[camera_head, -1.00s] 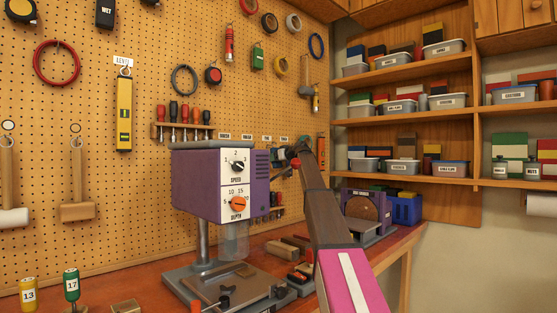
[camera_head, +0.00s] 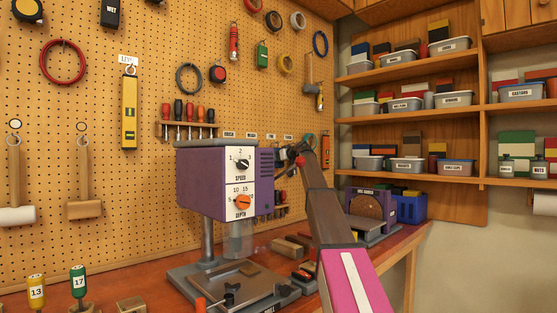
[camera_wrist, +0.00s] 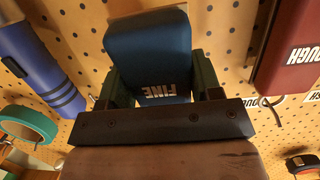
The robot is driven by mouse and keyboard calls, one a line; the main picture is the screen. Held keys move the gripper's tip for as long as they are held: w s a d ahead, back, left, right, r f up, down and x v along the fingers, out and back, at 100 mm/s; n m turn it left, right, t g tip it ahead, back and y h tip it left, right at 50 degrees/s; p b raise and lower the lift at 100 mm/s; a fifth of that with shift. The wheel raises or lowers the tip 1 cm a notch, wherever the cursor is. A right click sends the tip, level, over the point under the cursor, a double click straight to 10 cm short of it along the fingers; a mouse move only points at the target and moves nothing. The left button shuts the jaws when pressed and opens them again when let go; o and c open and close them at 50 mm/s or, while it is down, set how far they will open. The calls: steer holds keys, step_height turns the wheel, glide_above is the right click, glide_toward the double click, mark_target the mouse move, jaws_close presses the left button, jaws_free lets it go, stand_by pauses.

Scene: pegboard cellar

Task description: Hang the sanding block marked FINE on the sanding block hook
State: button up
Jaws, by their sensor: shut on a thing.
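The sanding block marked FINE (camera_wrist: 150,55) is blue, and its label reads upside down in the wrist view. My gripper (camera_wrist: 164,84) is shut on it, with one dark green finger at each side. The block is in front of the pegboard (camera_wrist: 225,25); whether it touches the board I cannot tell. In the head view my gripper (camera_head: 287,157) is small, near the pegboard behind the drill press, and the block cannot be made out there. A thin hook (camera_wrist: 266,102) shows right of the block in the wrist view, beside a partly cut-off label.
A dark red block marked ROUGH (camera_wrist: 290,55) is close on the right. A blue cylindrical tool (camera_wrist: 40,60) and a green ring (camera_wrist: 28,124) are on the left. The purple drill press (camera_head: 205,185) stands before my gripper; a purple machine (camera_head: 372,205) is to the right.

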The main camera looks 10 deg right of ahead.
steer(key=o, duration=1.6)
steer(key=shift+s+d, duration=0.1)
steer(key=v, duration=1)
steer(key=shift+s, duration=0.3)
